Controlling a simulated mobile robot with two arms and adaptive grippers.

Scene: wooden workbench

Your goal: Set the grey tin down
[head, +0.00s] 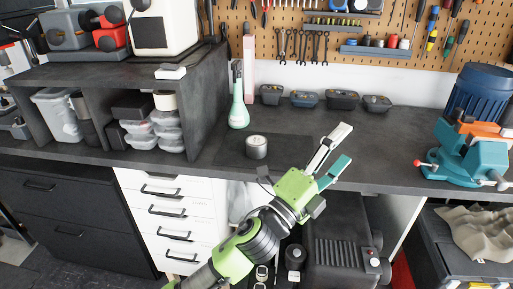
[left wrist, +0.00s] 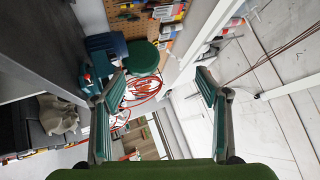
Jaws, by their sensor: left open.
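The grey tin (head: 257,147) stands upright on the dark workbench top (head: 400,150), on a darker mat (head: 228,152) near the front edge. My left gripper (head: 336,154) is open and empty in the head view, to the right of the tin and apart from it, over the bench's front edge. In the left wrist view my left gripper (left wrist: 163,92) shows its two fingers spread with nothing between them. The tin does not show in that view. My right gripper is in neither view.
A green-white spray bottle (head: 238,100) stands behind the tin. Several dark bins (head: 305,98) line the back wall. A teal vise (head: 465,158) and a blue bucket (head: 480,92) stand at the right. A dark shelf unit (head: 212,100) stands left. Bench between tin and vise is clear.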

